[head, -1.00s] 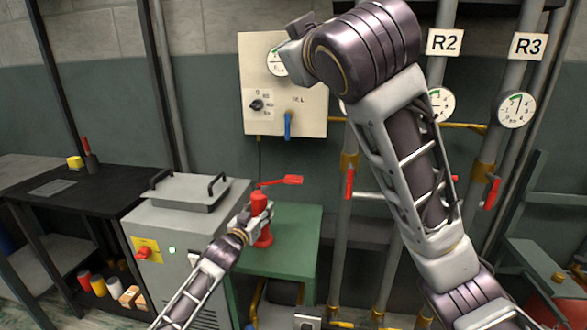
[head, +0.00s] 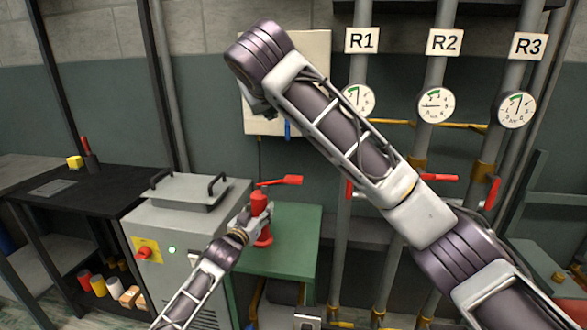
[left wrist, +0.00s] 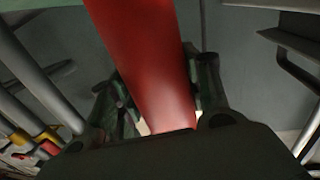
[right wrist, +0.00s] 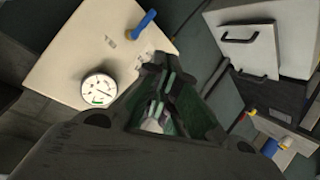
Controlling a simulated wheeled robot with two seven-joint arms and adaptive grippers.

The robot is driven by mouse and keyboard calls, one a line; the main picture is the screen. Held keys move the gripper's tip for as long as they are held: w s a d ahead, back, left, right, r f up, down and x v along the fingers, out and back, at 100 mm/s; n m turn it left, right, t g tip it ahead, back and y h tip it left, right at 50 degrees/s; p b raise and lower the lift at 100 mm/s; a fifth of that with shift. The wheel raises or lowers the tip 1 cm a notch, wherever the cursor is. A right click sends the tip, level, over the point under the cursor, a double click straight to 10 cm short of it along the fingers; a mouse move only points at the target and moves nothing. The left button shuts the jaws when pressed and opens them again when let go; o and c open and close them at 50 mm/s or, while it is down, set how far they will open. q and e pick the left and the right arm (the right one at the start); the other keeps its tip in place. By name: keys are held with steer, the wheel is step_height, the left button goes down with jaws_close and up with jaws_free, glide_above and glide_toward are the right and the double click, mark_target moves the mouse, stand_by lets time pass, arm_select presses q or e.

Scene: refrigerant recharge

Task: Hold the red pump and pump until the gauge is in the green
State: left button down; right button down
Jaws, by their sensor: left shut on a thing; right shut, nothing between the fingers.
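The red pump (head: 262,222) stands on the green table, with its red lever handle (head: 281,181) out to the right above it. My left gripper (head: 250,217) is shut around the pump's red body, which fills the middle of the left wrist view (left wrist: 150,60). My right gripper (right wrist: 160,88) is shut and empty, facing the light wall panel (right wrist: 75,55). In the head view it is mostly hidden behind my arm. The panel's round gauge (right wrist: 99,90) has a green arc; its needle is too small to read surely. My arm hides this gauge in the head view.
The panel carries a blue lever (right wrist: 143,24). Pipes labelled R1, R2 and R3 bear gauges (head: 358,101) (head: 436,105) (head: 516,109) and red valve handles. A grey machine (head: 170,235) stands left of the green table (head: 300,235). A black bench (head: 95,190) is farther left.

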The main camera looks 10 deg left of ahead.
steer(key=w+d+f+m+g+h, duration=0.2)
steer(key=d+f+m+g+h, duration=0.1)
steer(key=f+m, duration=0.4)
steer(key=shift+d+f+m, duration=0.4)
steer(key=shift+d+m, duration=0.1)
steer(key=shift+d, duration=0.2)
steer(key=shift+w+f, duration=0.1)
steer(key=shift+f, duration=0.05)
glide_above(294, 179)
step_height(294, 179, down, 7)
steer(key=shift+f, duration=1.9)
